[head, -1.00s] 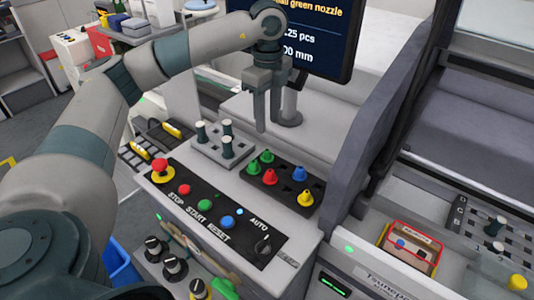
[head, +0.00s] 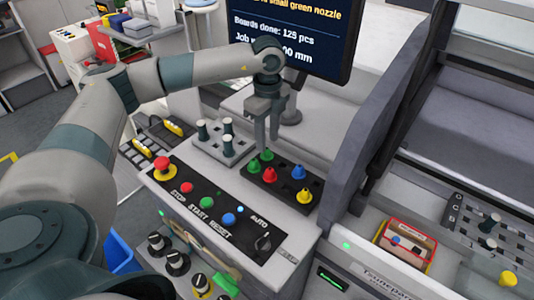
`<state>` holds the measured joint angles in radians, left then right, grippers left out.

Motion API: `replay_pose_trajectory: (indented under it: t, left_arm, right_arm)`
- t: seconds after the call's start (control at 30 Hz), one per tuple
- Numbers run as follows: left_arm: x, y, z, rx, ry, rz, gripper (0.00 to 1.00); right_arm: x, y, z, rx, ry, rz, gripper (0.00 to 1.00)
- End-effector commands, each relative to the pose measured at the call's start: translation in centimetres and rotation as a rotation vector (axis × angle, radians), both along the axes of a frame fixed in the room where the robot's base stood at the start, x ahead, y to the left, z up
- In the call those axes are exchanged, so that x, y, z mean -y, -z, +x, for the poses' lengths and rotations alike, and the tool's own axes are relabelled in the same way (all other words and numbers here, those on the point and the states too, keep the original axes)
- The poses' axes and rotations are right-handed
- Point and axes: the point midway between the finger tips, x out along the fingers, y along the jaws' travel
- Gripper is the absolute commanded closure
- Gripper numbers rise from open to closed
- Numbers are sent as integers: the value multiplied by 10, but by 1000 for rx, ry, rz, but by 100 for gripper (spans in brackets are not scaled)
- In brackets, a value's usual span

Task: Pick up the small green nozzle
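Two green nozzles stand in the black nozzle tray (head: 285,198) in the head view: one at the back (head: 267,155) and one at the front left (head: 254,166). I cannot tell for certain which is the smaller. My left gripper (head: 267,145) points down just above the back green nozzle, its two fingers apart and nothing seen between them. I cannot tell whether a fingertip touches the nozzle. My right gripper is not in view.
The tray also holds a red nozzle (head: 270,174), a blue nozzle (head: 299,171) and a yellow nozzle (head: 304,195). A grey block with several dark-topped pegs (head: 227,142) stands left of it. A button panel (head: 220,210) lies in front. A screen (head: 310,35) stands behind.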

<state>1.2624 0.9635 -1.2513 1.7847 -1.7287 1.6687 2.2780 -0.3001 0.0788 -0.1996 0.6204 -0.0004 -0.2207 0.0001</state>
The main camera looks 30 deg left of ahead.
Motion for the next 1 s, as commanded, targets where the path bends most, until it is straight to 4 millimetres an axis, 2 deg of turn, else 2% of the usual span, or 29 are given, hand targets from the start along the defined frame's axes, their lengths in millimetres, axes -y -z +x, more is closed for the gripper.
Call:
replay_pose_trajectory:
  t: [0.2, 0.4, 0.9, 0.93, 1.0]
  left_arm:
    - [-2, 19, -1, -4, -1, 0, 64]
    - [-2, 41, 0, -1, 1, -1, 64]
    - [-2, 45, 0, -1, 1, -2, 64]
    - [-2, 45, 0, 0, 1, -2, 66]
    - [-2, 45, 0, 0, 1, -2, 83]
  right_arm:
    - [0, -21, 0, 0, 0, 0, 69]
    - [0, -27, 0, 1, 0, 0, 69]
    - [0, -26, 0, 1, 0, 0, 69]
    - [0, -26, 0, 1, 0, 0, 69]
    - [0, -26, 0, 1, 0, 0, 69]
